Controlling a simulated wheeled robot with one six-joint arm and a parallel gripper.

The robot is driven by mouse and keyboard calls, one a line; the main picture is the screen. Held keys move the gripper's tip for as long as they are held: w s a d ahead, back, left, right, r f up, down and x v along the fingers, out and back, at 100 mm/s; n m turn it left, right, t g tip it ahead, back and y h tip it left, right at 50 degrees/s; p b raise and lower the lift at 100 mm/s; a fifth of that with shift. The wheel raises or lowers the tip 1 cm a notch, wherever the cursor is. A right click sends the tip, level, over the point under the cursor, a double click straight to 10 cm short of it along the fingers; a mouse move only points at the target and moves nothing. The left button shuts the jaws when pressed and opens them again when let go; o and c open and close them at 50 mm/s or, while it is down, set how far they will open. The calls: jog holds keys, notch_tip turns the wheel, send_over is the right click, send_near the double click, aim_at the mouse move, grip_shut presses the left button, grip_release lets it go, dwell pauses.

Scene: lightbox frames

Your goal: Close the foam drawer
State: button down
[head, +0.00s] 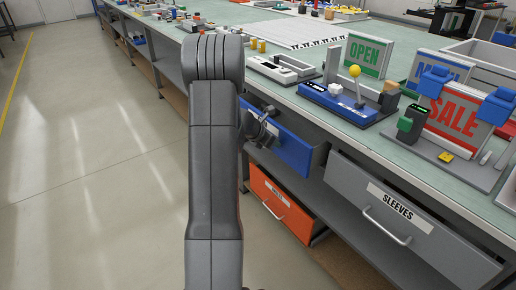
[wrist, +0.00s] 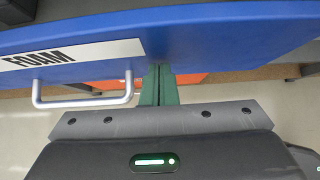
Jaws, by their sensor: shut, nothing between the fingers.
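The blue foam drawer (head: 292,150) stands pulled out part way under the bench top, with its grey side wall showing at the right. In the wrist view its blue front (wrist: 215,35) fills the top, with a white FOAM label (wrist: 75,54) and a pale bar handle (wrist: 85,102). My gripper (wrist: 160,72) is shut and empty, its green fingers together just right of the handle. The fingertips are at or very close to the drawer front; I cannot tell whether they touch. In the head view my arm hides part of the drawer and most of my gripper.
An orange drawer (head: 281,207) sits below, and a grey SLEEVES drawer (head: 402,222) is to the right. The bench top (head: 307,98) carries fixtures, an OPEN sign (head: 365,55) and a SALE sign (head: 455,112). The floor (head: 100,150) at left is clear.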

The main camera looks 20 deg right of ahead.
aim_at(280, 135)
jog(key=d, duration=0.1)
jog(key=w+d, duration=0.1)
jog(key=d, duration=0.1)
jog(key=d+p, duration=0.1)
jog(key=shift+w+d, duration=0.2)
jog(key=shift+w, duration=0.05)
jog(key=shift+w+d+r, duration=0.1)
jog(key=shift+d+r, duration=0.05)
jog(key=shift+d, duration=0.05)
jog(key=shift+r, duration=0.1)
